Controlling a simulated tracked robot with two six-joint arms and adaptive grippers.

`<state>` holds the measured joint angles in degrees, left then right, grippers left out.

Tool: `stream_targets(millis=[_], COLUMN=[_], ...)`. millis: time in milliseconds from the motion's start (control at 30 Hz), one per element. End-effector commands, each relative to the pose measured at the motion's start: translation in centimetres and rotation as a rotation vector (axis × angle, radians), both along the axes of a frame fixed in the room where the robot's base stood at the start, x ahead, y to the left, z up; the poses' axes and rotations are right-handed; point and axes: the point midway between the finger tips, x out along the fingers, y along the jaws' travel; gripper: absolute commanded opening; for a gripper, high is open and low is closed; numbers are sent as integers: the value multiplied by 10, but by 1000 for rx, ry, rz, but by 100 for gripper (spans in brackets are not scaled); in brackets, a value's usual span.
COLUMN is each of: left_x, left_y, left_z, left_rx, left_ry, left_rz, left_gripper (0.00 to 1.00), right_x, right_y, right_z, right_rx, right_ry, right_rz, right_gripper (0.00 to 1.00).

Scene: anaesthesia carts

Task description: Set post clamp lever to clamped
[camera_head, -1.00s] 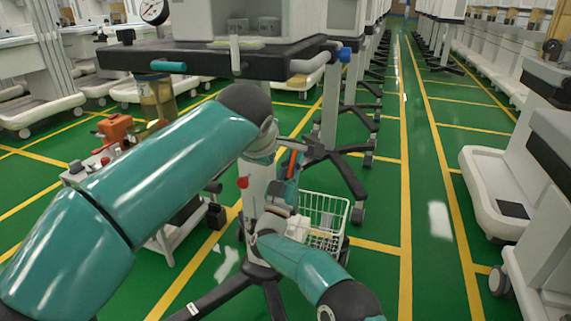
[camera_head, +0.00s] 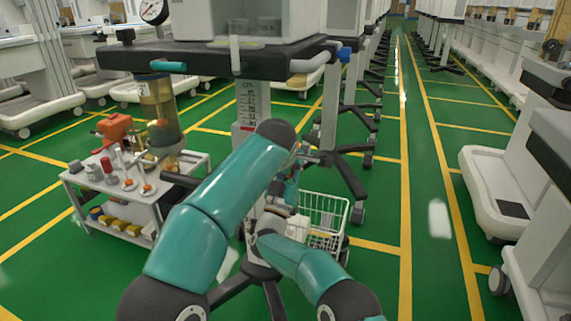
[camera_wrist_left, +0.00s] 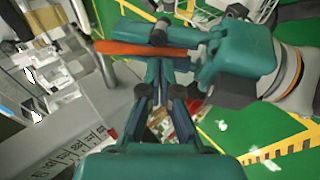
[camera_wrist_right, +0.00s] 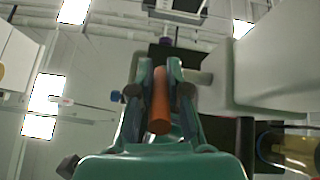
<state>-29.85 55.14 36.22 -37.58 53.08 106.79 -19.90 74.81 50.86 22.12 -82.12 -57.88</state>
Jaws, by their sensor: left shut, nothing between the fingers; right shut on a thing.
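An orange lever bar (camera_wrist_left: 120,48) shows in the left wrist view, beside the post's marked scale. My right gripper (camera_wrist_right: 160,68) is shut on this orange bar, whose round end also faces the camera in the right wrist view (camera_wrist_right: 160,115). My left gripper (camera_wrist_left: 166,72) is shut and empty, with its fingertips close to the bar and the right gripper's fingers; I cannot tell whether they touch. The post with its white scale plate (camera_head: 252,105) stands under the cart top in the head view. My left arm covers the clamp there.
The dark cart top (camera_head: 205,60) overhangs the post. A white wire basket (camera_head: 325,215) stands low at the right of the arms. A small trolley (camera_head: 130,195) with bottles and tools stands at the left.

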Motion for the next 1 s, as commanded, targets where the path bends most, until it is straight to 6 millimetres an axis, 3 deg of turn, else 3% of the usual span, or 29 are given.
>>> stream_targets(millis=[800,833,967,1000], left_x=[6,6,6,5], left_y=[-12,-12,-12,-13], left_z=[-14,-14,-15,-15], left_rx=[1,1,2,1], left_ry=[4,5,5,6], left_rz=[-5,-4,-5,-6], left_gripper=[0,0,0,0], right_x=[-1,-1,-1,-1], right_y=[2,2,3,3], right_z=[4,4,4,4], right_rx=[-2,-2,-2,-3], right_ry=[-6,-6,-7,-8], right_rz=[4,4,5,5], right_gripper=[0,19,41,41])
